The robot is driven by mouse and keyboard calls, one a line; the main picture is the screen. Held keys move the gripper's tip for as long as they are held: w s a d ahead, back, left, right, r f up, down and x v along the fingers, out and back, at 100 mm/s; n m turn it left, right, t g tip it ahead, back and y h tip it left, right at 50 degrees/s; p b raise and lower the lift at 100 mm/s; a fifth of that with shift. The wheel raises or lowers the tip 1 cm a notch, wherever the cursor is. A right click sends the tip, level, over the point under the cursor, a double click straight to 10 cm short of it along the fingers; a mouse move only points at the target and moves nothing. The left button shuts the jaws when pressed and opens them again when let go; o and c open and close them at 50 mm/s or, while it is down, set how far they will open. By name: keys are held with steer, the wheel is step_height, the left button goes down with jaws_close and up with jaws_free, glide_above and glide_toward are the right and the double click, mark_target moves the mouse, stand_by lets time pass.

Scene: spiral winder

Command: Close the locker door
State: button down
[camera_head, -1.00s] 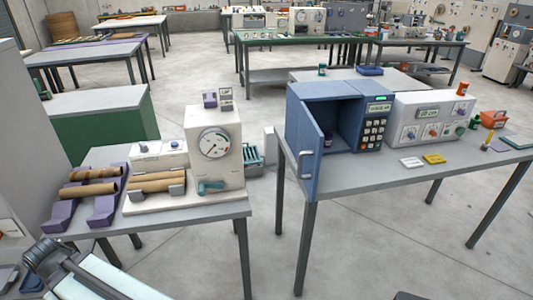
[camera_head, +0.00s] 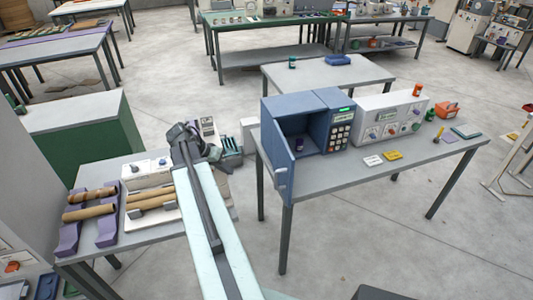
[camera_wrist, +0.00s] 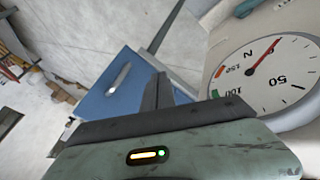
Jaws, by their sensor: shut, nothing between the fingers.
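The blue locker (camera_head: 318,98) stands on the right grey table. Its door (camera_head: 277,155) is open, swung out toward me at the locker's left side, with a pale handle (camera_head: 281,177) near its front edge. A small dark purple item (camera_head: 299,144) stands inside. My gripper (camera_wrist: 158,92) is shut and empty in the wrist view. There the blue door (camera_wrist: 118,84) with its handle shows beyond the fingers, apart from them as far as I can tell. In the head view my arm reaches over the left table, left of the door; the fingertips are not clear there.
The left table (camera_head: 148,235) carries cardboard tubes (camera_head: 90,212) on purple stands. A dial gauge (camera_wrist: 268,78) is close on the right in the wrist view. A white control box (camera_head: 385,115) stands right of the locker. A floor gap separates the tables.

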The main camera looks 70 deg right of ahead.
steer(key=s+d+r+m+g, duration=0.1)
steer(key=s+d+r+m, duration=0.1)
steer(key=s+d+r, duration=0.15)
steer(key=s+d+f+b, duration=0.3)
steer(key=s+f+b, duration=0.4)
steer(key=s+f, duration=0.2)
steer(key=shift+s+d+b, duration=0.35)
steer(key=shift+s, duration=0.05)
